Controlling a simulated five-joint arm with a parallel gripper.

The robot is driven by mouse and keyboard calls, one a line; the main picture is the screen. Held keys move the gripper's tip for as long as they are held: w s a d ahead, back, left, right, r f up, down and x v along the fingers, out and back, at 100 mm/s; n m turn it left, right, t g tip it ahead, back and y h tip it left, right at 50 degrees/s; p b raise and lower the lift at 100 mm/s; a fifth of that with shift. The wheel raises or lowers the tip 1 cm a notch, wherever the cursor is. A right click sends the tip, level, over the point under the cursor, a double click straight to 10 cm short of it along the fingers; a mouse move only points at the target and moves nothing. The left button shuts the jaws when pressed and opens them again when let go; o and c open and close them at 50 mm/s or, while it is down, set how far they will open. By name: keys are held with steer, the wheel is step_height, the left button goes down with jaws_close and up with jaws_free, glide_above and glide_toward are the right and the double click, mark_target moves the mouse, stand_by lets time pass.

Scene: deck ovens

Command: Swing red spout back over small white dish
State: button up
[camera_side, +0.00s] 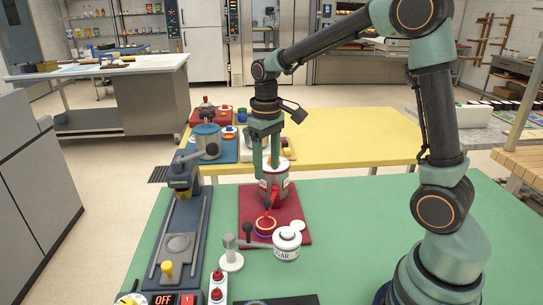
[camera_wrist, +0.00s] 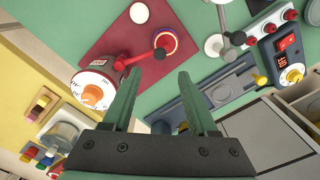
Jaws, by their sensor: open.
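In the wrist view the spout (camera_wrist: 140,59) ends in a dark tip at that ringed dish (camera_wrist: 172,38). The small white dish (camera_side: 295,225) lies on the mat to the right of it, apart from the spout; it also shows in the wrist view (camera_wrist: 139,13). My gripper (camera_side: 265,168) is open and empty, in front of the canister in the side view. In the wrist view its fingertips (camera_wrist: 157,78) are close to the spout.
A white sugar jar (camera_side: 287,244) and a white post with a lever (camera_side: 231,260) stand nearer the camera. A blue press-like device (camera_side: 180,235) is to the left. More containers stand on the yellow table (camera_side: 345,135) behind. The green table is clear on the right.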

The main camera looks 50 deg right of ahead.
mark_target(267, 201)
step_height(267, 201, down, 10)
steer(key=shift+r, duration=0.25)
jaws_close()
stand_by(1.5)
